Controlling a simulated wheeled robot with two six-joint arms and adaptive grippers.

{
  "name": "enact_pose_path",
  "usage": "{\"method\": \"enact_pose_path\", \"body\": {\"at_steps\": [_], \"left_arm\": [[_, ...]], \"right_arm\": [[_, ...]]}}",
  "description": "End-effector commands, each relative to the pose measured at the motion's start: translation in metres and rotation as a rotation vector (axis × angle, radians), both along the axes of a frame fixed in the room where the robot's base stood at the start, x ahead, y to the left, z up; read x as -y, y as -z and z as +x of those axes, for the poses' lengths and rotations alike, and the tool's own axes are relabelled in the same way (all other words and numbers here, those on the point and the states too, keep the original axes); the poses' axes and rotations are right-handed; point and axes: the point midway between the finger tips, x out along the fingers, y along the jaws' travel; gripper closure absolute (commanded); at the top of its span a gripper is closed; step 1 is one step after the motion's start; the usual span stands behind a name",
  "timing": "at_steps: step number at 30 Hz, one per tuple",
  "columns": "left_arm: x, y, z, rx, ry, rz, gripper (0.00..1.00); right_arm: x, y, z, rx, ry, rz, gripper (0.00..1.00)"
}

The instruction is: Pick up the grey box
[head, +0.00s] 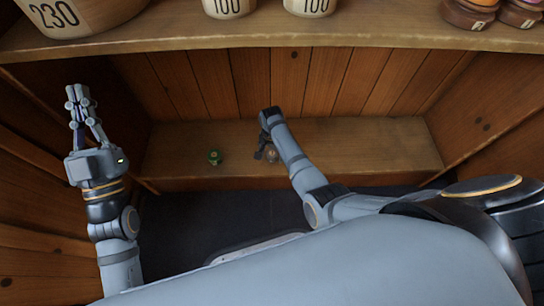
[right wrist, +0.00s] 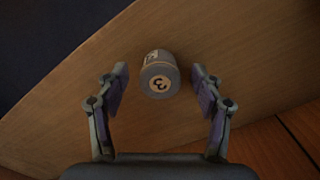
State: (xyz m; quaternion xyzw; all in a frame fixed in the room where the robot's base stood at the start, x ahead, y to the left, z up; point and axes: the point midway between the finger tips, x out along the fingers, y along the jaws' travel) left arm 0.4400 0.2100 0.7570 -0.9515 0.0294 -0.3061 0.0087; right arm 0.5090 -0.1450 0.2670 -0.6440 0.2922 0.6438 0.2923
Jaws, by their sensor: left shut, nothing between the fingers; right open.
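In the head view a small round thing (head: 271,156), probably the same box, shows beside my right gripper (head: 262,152), partly hidden by the arm. My left gripper (head: 77,97) is shut and empty, raised at the left, away from the box.
A small green item (head: 215,157) stands left of my right gripper on the lower shelf (head: 370,150). The upper shelf (head: 300,33) overhangs and carries a large "230" container (head: 75,15), two "100" containers (head: 229,7) and brown items (head: 470,12). The lower shelf's right part is clear.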

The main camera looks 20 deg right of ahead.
Motion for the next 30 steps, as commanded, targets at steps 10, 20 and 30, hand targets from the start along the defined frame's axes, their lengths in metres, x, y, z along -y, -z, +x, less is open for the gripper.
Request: {"method": "enact_pose_path", "body": {"at_steps": [10, 20, 30], "left_arm": [[0.002, -0.035, -0.021, 0.175, 0.005, 0.005, 1.0], [0.001, -0.035, -0.021, 0.173, 0.004, 0.004, 1.0], [0.001, -0.035, -0.021, 0.172, 0.004, 0.005, 1.0]], "right_arm": [[0.0, 0.007, 0.0, -0.001, 0.001, -0.001, 0.33], [0.0, 0.007, 0.0, 0.0, 0.001, 0.0, 0.56], [0.0, 0.007, 0.0, 0.0, 0.001, 0.0, 0.82]]}}
